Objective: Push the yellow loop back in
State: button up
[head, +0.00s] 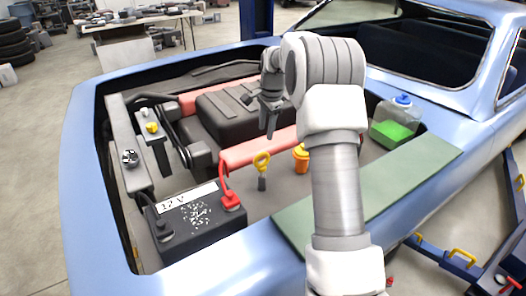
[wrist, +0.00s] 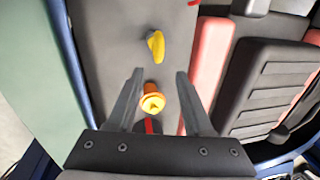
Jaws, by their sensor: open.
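The yellow loop (head: 262,160) stands up on a short dark grey stem in the engine bay, in front of the red cover. In the wrist view the yellow loop (wrist: 156,46) lies just beyond my fingertips, between their lines. My gripper (head: 270,128) hangs fingers down over the engine, above and behind the loop in the head view. In the wrist view my gripper (wrist: 160,72) is open with nothing between its fingertips touching them. How far the stem goes down is hidden.
An orange-yellow cap (head: 301,158) stands right of the loop and shows in the wrist view (wrist: 152,102). A black battery (head: 195,222) with a red terminal is at the front left. A green-filled bottle (head: 397,122) and a green fender mat (head: 420,172) are at the right.

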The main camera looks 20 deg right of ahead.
aim_at(263, 153)
jog(key=f, duration=0.3)
jog(key=w+f, duration=0.1)
jog(key=f, duration=0.3)
jog(key=w+f, duration=0.1)
jog(key=f, duration=0.2)
jog(key=shift+a+f, duration=0.1)
jog(key=shift+f, duration=0.3)
grip_shut()
dwell(0.8)
